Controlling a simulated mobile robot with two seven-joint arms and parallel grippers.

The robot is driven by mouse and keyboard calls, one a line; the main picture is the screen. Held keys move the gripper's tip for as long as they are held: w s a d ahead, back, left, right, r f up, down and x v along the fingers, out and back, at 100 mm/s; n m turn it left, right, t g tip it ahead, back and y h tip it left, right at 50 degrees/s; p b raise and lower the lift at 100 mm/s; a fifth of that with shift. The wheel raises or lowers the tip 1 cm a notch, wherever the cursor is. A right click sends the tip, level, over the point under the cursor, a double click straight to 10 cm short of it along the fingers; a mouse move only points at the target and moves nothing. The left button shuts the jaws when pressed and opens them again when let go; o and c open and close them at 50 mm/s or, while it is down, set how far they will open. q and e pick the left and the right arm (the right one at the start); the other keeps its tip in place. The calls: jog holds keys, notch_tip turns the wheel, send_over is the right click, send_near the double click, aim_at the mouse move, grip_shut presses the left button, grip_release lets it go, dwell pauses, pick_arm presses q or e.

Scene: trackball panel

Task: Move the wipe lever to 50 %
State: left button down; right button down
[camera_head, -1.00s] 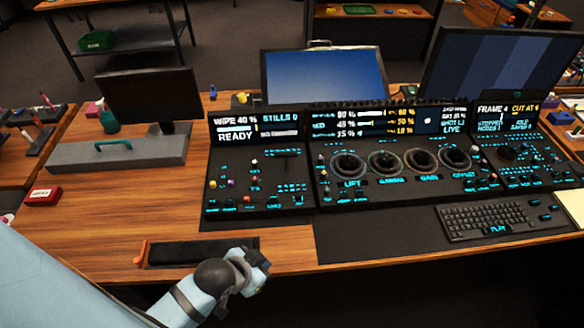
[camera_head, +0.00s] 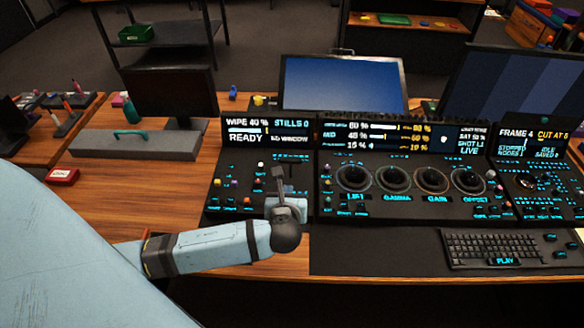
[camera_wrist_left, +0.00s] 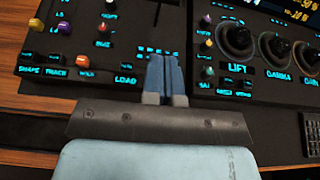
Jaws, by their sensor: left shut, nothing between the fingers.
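The display (camera_head: 265,131) at the left of the console reads "WIPE 40 %" and "READY". The wipe lever (camera_head: 292,158) seems to be the dark bar on the left panel, just beyond my left gripper; it is small and partly covered in the head view. My left gripper (camera_head: 290,190) is shut and empty over the front right part of that panel. In the left wrist view its blue fingers (camera_wrist_left: 165,60) are together, pointing toward a dark slot at the top edge. I cannot tell whether they touch anything. My right gripper is out of view.
Colored knobs (camera_wrist_left: 86,62) and small buttons lie left of the fingers. Large dials (camera_head: 354,179) stand to the right. A keyboard (camera_head: 500,247) is at the front right.

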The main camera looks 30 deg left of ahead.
aim_at(291, 162)
pick_arm(q)
jog(key=x, duration=1.2)
jog(key=shift+w+a+r, duration=0.2)
jog(key=shift+w+a, duration=0.05)
jog(key=shift+w, duration=0.2)
jog(key=shift+w+a+f, duration=0.1)
jog(key=shift+w+a, duration=0.05)
jog(key=shift+w, duration=0.2)
jog(key=shift+w+a+r+p, duration=0.15)
jog(key=shift+w+r+p, duration=0.1)
jog(key=shift+p, duration=0.45)
jog(key=shift+w+a+r+g+h+p, duration=0.2)
jog(key=shift+w+g+h+p, duration=0.15)
jog(key=shift+p, duration=0.7)
jog(key=shift+w+a+f, duration=0.1)
jog(key=shift+f, duration=0.25)
